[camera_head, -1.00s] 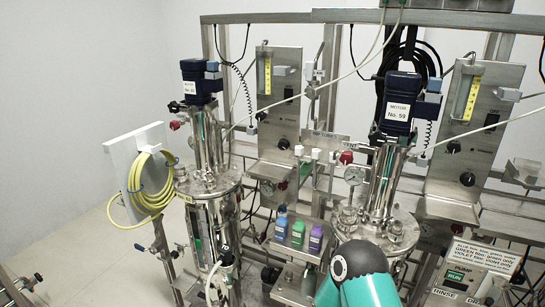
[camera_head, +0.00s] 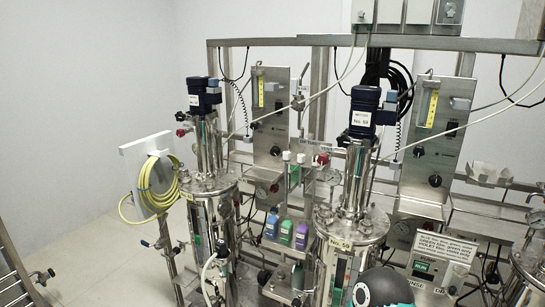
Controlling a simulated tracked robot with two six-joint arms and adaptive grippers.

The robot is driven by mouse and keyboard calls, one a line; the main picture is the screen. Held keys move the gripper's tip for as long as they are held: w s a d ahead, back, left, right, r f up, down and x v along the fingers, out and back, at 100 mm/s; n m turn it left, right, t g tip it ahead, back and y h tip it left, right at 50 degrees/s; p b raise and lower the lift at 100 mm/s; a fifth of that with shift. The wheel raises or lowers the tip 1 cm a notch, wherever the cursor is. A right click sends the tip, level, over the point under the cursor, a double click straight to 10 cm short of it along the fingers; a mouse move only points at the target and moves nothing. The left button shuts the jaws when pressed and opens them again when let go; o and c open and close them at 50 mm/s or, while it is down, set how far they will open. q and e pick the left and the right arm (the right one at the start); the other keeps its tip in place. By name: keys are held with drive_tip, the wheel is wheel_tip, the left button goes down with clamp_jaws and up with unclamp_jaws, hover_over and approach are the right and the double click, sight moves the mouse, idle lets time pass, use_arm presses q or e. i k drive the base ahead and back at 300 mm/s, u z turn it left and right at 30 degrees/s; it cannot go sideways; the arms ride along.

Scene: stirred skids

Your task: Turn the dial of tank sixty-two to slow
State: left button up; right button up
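The left tank (camera_head: 209,186) is a steel vessel with a dark blue motor (camera_head: 203,88) on top; the motor's label is too small to read for certain. Neither gripper is in view.
A yellow hose (camera_head: 150,190) hangs on a white holder at left. Blue, green and purple bottles (camera_head: 286,232) stand between the tanks. A pump box with signs (camera_head: 437,262) is at right. A dark rounded part at the bottom is probably my arm. Bare floor (camera_head: 100,255) lies left.

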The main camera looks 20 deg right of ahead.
sight(275, 151)
drive_tip(key=z, duration=0.1)
drive_tip(key=i, duration=0.95)
drive_tip(key=u, duration=0.1)
